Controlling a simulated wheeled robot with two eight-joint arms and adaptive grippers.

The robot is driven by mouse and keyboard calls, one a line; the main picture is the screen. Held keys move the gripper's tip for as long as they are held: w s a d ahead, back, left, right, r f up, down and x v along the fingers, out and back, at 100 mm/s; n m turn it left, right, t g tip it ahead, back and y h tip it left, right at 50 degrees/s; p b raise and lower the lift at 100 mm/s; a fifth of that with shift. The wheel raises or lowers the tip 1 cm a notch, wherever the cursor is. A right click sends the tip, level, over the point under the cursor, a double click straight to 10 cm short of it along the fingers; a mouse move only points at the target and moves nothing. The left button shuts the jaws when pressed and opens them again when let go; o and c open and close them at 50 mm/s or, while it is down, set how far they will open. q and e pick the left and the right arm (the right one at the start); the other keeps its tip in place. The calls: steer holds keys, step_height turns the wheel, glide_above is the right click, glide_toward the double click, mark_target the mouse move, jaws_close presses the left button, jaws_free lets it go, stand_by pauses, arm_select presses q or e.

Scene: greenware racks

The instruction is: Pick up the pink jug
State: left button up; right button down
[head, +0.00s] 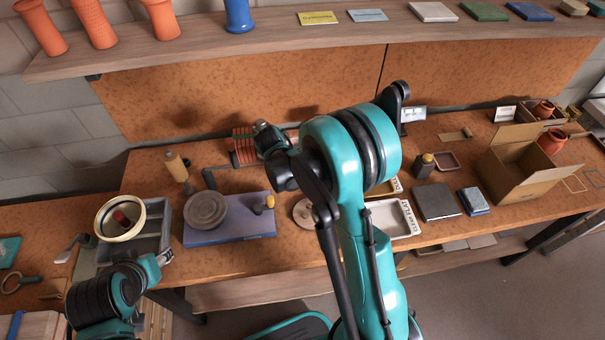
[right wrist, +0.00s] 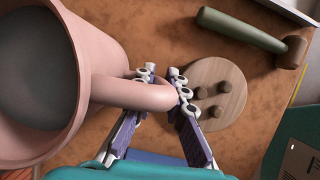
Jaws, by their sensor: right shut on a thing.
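The pink jug (right wrist: 100,52) fills the left of the right wrist view, its wide mouth and dark grey inside facing the camera. Its handle loops out to the right. My right gripper (right wrist: 162,82) is shut on this handle, with a finger on either side of it. In the head view my right arm covers the middle of the bench, and I cannot make out the jug or the right fingertips there. My left gripper (head: 163,258) is at the lower left of the head view, beside a grey tub; its fingers are too small to judge.
A round wooden disc with several knobs (right wrist: 205,75) and a mallet (right wrist: 240,30) lie beside the jug. On the bench are a blue-grey board (head: 235,228), a grey tub (head: 150,247) with a cream bowl, and an open cardboard box (head: 530,175). A shelf (head: 240,50) runs above.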

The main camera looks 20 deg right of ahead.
steer(key=shift+r, duration=0.15)
steer(key=shift+r+p, duration=0.75)
steer(key=shift+r, duration=1.25)
steer(key=s+d+r+p, duration=0.2)
steer(key=s+r, duration=0.4)
steer(key=s, duration=0.5)
steer(key=shift+d+r+p, duration=0.35)
steer(key=shift+d+p, duration=0.05)
